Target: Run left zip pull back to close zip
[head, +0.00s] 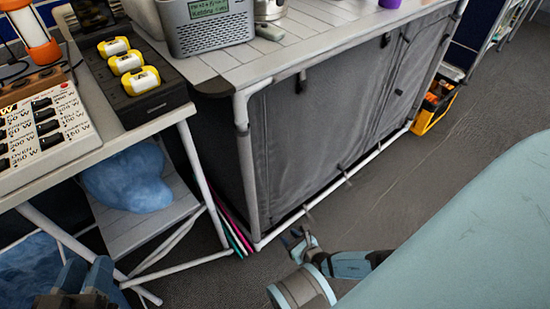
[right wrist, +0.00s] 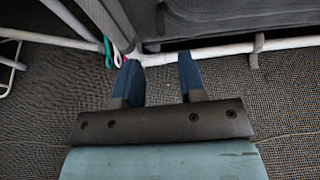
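The grey fabric front (head: 320,110) of the camp cupboard hangs in a white tube frame. It looks drawn across the front. Small dark tabs hang at its upper left (head: 300,82), its top (head: 385,40) and its middle right (head: 398,92). I cannot tell which is the left zip pull. My right gripper (head: 296,238) is low, near the cupboard's front left foot. In the right wrist view its two blue fingers (right wrist: 160,78) are apart, with nothing between them, short of the lower fabric and tube. My left gripper (head: 86,270) is at the bottom left, fingers apart and empty.
A white lower tube (head: 330,187) with strap loops runs along the cupboard's base. A side table (head: 100,130) with white legs stands at left, with a blue bag (head: 130,178) on its shelf. An orange-and-black crate (head: 434,106) is at right. Grey floor lies clear in front.

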